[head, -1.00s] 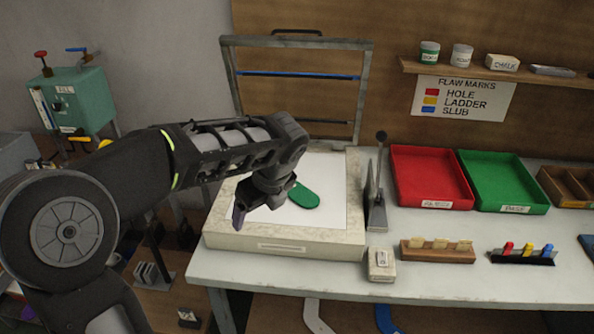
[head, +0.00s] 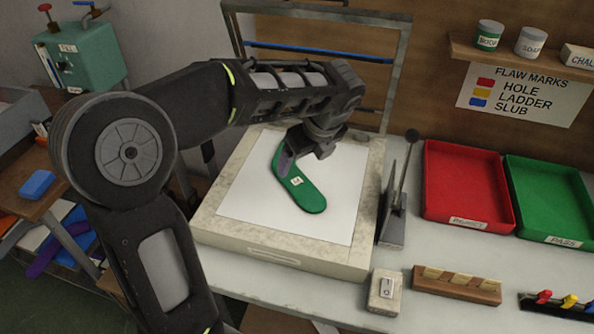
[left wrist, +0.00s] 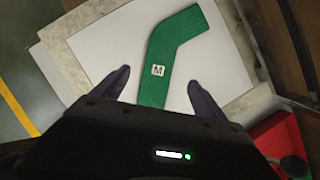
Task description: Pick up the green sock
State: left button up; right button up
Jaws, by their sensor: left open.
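The green sock (head: 305,194) lies flat on the white panel of the light box (head: 232,233), with a small white tag marked with a letter on it. In the left wrist view the sock (left wrist: 172,50) bends near its middle, and its lower end lies between my fingers. My left gripper (head: 286,163) is over the upper end of the sock, partly hiding it. In the left wrist view my left gripper (left wrist: 157,84) is open, with one finger on each side of the sock and no grip on it. My right gripper is not in view.
A hinged frame (head: 320,52) stands at the back of the box. A grey metal stand (head: 393,205) is to its right, then a red tray (head: 465,185) and a green tray (head: 550,205). A small switch box (head: 384,291) and a wooden rack (head: 456,284) sit in front.

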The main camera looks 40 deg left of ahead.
aim_at(294, 179)
pick_arm(q)
jog(key=shift+x, duration=1.3)
jog(key=shift+x, duration=2.6)
jog(key=shift+s+f, duration=0.1)
jog(key=shift+c, duration=0.3)
jog(key=c, duration=1.3)
